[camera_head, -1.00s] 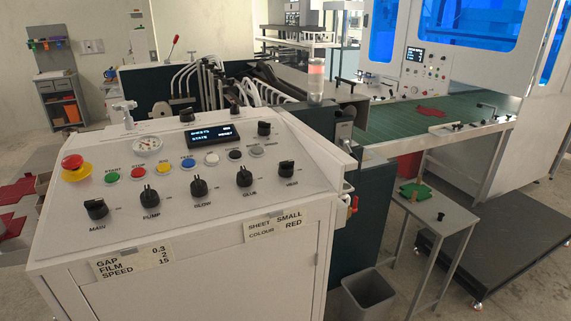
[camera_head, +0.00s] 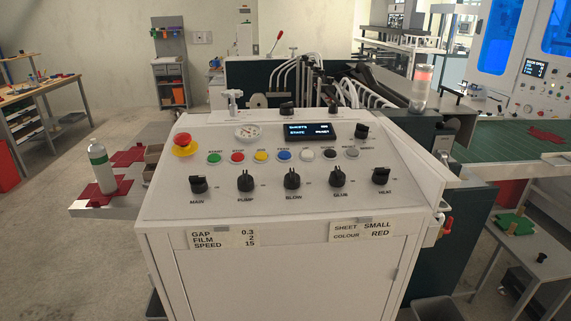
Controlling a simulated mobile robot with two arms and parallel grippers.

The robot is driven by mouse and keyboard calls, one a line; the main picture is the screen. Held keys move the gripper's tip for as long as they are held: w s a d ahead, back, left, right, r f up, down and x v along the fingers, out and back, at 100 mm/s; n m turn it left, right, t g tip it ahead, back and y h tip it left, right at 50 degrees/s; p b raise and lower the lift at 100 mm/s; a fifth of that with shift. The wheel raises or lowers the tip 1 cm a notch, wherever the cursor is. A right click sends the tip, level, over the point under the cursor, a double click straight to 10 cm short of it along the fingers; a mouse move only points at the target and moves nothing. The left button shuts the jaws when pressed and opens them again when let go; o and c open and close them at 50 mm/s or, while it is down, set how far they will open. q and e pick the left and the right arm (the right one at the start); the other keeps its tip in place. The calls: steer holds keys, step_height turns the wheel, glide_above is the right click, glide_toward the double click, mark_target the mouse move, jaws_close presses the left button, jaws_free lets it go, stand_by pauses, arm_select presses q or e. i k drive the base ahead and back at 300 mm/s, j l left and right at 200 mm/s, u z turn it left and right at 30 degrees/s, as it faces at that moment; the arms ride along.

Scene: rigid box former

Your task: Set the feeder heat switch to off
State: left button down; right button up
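The feeder control panel (camera_head: 285,205) faces me in the head view. The heat switch (camera_head: 381,176) is a black rotary knob at the right end of the lower knob row, labelled HEAT. Its exact pointer setting is too small to tell. To its left in the same row are the glue knob (camera_head: 338,177), the blow knob (camera_head: 292,179), the pump knob (camera_head: 246,181) and the main knob (camera_head: 198,185). Neither of my grippers shows in the view.
Above the knobs are coloured push buttons, a small display (camera_head: 310,131), a gauge (camera_head: 247,132) and a red emergency stop (camera_head: 183,143). A bottle (camera_head: 101,166) stands on a ledge at left. A side table (camera_head: 524,243) and green conveyor (camera_head: 510,150) are at right.

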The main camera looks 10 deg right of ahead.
mark_target(380, 176)
steer(key=l+u, duration=0.1)
steer(key=u, duration=0.5)
steer(key=l+u, duration=0.25)
steer(key=k+l+u, duration=0.25)
steer(key=l, duration=0.2)
steer(key=l+u, duration=0.25)
steer(key=k+l+u, duration=0.2)
steer(key=l, duration=0.2)
